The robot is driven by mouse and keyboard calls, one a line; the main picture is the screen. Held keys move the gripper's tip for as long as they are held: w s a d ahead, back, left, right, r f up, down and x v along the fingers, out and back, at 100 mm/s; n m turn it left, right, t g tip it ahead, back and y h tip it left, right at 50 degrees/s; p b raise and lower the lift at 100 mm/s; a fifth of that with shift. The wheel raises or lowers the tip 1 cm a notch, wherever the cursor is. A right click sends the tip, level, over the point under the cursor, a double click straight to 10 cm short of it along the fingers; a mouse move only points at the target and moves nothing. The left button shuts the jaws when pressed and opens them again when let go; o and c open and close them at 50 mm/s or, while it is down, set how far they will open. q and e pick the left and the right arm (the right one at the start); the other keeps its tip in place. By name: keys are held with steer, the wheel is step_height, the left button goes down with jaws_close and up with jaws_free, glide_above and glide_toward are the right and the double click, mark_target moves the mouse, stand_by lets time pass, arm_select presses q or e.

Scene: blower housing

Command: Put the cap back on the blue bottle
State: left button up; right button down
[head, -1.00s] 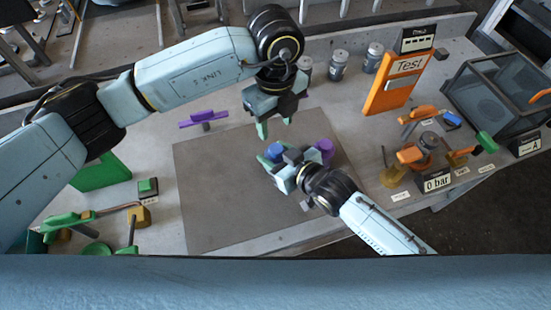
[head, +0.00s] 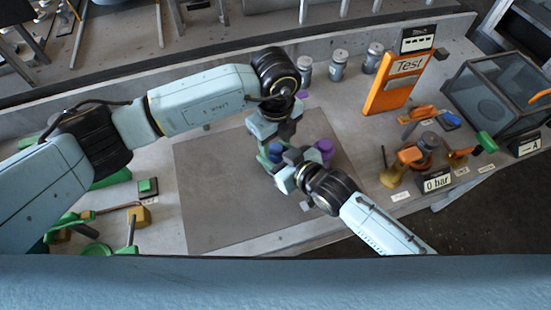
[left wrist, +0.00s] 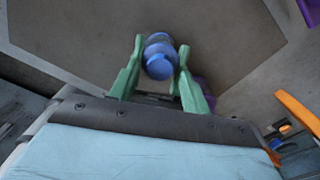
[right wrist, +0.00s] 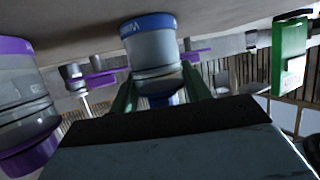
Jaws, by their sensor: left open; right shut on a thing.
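The blue bottle (right wrist: 152,55) has clear greyish walls and a blue band at its base. It stands on the grey mat in the right wrist view, which looks upside down. My right gripper (head: 274,160) is shut on it from the side. The blue cap (left wrist: 159,66) appears to sit on top of the bottle; whether it is fully seated I cannot tell. My left gripper (left wrist: 157,62) is open above the bottle, its green fingers on either side of the cap. In the head view, the left gripper (head: 271,142) hides most of the cap.
A purple-capped bottle (head: 325,148) stands close to the right of the grippers. The grey mat (head: 215,195) is otherwise clear. An orange test panel (head: 395,85), a gauge stand and a dark box (head: 500,90) lie right. Green parts (head: 95,250) lie left; grey jars (head: 338,65) stand behind.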

arm_select(q)
steer(key=shift+f, duration=0.5)
steer(key=c, duration=1)
steer(key=m, duration=0.5)
steer(key=shift+m, duration=0.3)
steer(key=m, duration=1.5)
steer(key=shift+m, duration=0.3)
steer(key=o, duration=1.1)
steer(key=shift+s+d, duration=0.1)
steer(key=shift+c, duration=0.2)
